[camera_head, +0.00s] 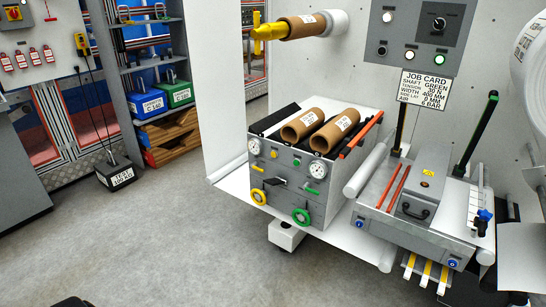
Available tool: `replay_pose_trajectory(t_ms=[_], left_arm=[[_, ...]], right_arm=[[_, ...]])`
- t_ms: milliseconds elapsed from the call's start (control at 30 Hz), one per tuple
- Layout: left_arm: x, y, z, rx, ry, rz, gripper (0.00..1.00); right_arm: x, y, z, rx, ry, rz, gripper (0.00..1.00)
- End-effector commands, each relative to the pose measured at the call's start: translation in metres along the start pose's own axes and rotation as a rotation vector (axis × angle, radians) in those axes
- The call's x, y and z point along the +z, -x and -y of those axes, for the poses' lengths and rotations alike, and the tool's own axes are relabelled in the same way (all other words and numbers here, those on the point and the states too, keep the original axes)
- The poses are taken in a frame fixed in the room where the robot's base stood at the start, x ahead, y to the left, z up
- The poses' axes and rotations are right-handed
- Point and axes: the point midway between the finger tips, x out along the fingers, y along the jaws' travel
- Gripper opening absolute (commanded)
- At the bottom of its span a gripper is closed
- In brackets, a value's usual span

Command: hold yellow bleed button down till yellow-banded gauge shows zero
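A grey cabinet (285,184) stands right of centre with two round white gauges on its front. The left gauge (254,147) sits above yellow fittings and the right gauge (318,169) sits beside green ones. Any coloured bands and the needle readings are too small to make out. A small yellow knob or button (274,153) shows beside the left gauge; I cannot tell for sure that it is the bleed button. A yellow handwheel (258,196) and a green handwheel (301,216) are lower on the front. Neither of my grippers is recognisable in view.
Two brown cardboard cores (302,125) lie on the cabinet top. A yellow-tipped shaft (270,32) juts out above. A job card (425,90) hangs on the wall panel. A black weight (117,174) stands at left. The grey floor (170,240) before the cabinet is clear.

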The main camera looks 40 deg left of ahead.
Motion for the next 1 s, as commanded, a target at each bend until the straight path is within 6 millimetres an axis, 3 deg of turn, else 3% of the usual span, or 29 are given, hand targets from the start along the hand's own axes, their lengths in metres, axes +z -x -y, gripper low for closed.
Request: replay_pose_trajectory(t_ms=[33, 233, 1000], left_arm=[[0.0001, 0.0000, -0.0001, 0.000, 0.000, 0.000, 0.26], [0.0002, 0.0000, 0.0000, 0.000, 0.000, 0.000, 0.00], [0.0006, 0.0000, 0.0000, 0.000, 0.000, 0.001, 0.00]], right_arm=[[0.0000, 0.0000, 0.0001, 0.000, 0.000, 0.000, 0.40], [0.0001, 0.0000, 0.0001, 0.000, 0.000, 0.000, 0.40], [0.0002, 0.0000, 0.0000, 0.000, 0.000, 0.001, 0.40]])
